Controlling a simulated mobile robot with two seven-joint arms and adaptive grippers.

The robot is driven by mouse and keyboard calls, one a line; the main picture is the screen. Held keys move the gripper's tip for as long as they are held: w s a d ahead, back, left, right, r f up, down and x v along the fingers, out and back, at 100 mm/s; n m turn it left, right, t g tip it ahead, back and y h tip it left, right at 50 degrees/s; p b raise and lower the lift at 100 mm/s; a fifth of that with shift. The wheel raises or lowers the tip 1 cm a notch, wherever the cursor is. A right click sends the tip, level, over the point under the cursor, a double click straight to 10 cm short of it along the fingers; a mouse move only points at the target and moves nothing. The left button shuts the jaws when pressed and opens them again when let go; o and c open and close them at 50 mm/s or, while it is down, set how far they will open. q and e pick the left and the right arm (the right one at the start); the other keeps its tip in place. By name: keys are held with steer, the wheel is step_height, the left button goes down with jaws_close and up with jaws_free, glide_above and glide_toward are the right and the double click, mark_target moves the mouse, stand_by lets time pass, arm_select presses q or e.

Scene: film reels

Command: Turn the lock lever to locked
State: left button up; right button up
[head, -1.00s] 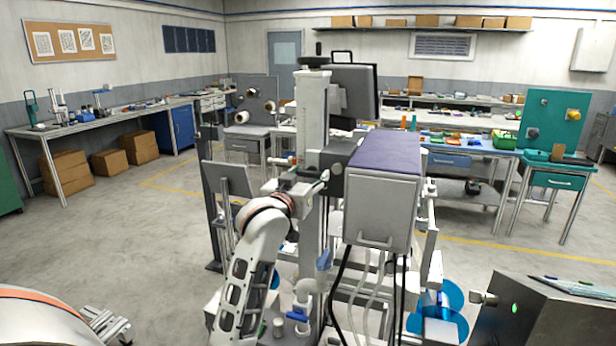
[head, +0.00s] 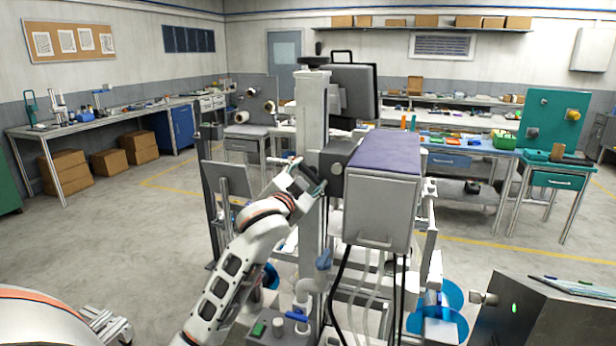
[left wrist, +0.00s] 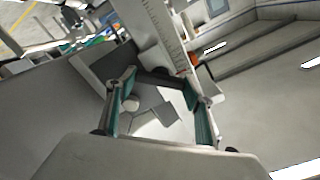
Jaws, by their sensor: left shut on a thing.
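The machine's grey column (head: 312,130) stands in the middle of the head view. My left gripper (head: 309,182) is against its side, left of the dark block. In the left wrist view, its teal fingers (left wrist: 158,88) are some way apart, with a dark bar, seemingly the lock lever (left wrist: 160,77), running across between their tips. The gripper is shut on this lever. In the head view the lever is mostly hidden by the gripper, and I cannot tell its exact angle.
The grey box with a purple top (head: 385,200) stands close to the right of the gripper. A tilted grey panel (head: 228,180) is at the left. Black cables (head: 338,285) and blue reels (head: 440,312) are low on the machine.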

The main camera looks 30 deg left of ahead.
arm_select(q)
steer(key=m, duration=0.5)
steer(key=shift+f+m, duration=0.1)
steer(key=shift+m, duration=2.3)
steer(key=o, duration=0.8)
steer(key=shift+o, duration=0.2)
steer(key=v, duration=1.2)
